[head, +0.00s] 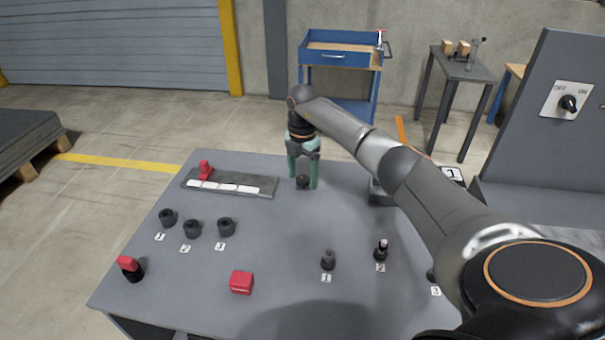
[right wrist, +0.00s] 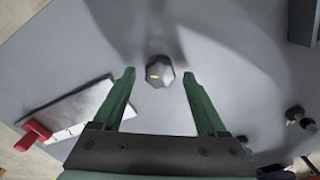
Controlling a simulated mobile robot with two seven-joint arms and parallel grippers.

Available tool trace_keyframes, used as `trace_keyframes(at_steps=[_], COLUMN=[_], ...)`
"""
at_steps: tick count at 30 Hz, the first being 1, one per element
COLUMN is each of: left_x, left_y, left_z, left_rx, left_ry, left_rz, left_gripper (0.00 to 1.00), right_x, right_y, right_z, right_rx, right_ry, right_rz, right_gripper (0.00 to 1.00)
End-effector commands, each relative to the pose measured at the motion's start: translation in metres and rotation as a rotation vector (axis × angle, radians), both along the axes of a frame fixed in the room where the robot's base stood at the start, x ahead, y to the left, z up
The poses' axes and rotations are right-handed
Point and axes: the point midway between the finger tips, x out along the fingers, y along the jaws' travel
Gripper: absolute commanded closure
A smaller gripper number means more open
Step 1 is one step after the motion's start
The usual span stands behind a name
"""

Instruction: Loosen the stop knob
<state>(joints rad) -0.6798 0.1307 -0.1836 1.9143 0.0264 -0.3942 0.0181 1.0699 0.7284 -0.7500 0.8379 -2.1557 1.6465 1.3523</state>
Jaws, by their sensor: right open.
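A small dark faceted knob (head: 303,183), which I take to be the stop knob, sits near the back middle of the grey table. In the right wrist view the knob (right wrist: 159,71) shows an orange mark on its top. My right gripper (head: 303,177) points down over it with green fingers apart. In the right wrist view the knob appears between the fingertips, with a gap on both sides. I cannot tell whether the tips are level with it. My left gripper is in neither view.
A dark rail (head: 260,186) with white labels and a red piece (head: 205,170) lies left of the knob. Several black parts stand at numbered spots. A red block (head: 242,283) and a red-topped black part (head: 131,269) are near the front. My right arm hides part of the table's right side.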

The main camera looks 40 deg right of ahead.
Motion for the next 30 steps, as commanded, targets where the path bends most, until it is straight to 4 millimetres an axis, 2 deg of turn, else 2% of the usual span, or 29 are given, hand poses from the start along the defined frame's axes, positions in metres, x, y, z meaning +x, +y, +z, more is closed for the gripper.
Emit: trace_keyframes(at_steps=[8,27,28,30], left_x=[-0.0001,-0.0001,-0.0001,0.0], left_y=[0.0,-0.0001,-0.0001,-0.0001], left_z=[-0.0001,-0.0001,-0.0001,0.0], left_rx=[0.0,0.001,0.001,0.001], left_ry=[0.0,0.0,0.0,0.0], left_rz=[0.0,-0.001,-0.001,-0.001], left_gripper=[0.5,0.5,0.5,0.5], right_x=[0.0,-0.0001,-0.0001,-0.0002], right_y=[0.0,0.0,0.0,0.0], right_z=[-0.002,-0.0016,-0.0016,-0.0016], right_rx=[0.0,0.0,0.0,0.0], right_ry=[0.0,0.001,0.001,0.001], right_rz=[0.0,0.0,0.0,0.0], right_gripper=[0.25,0.96,0.99,1.0])
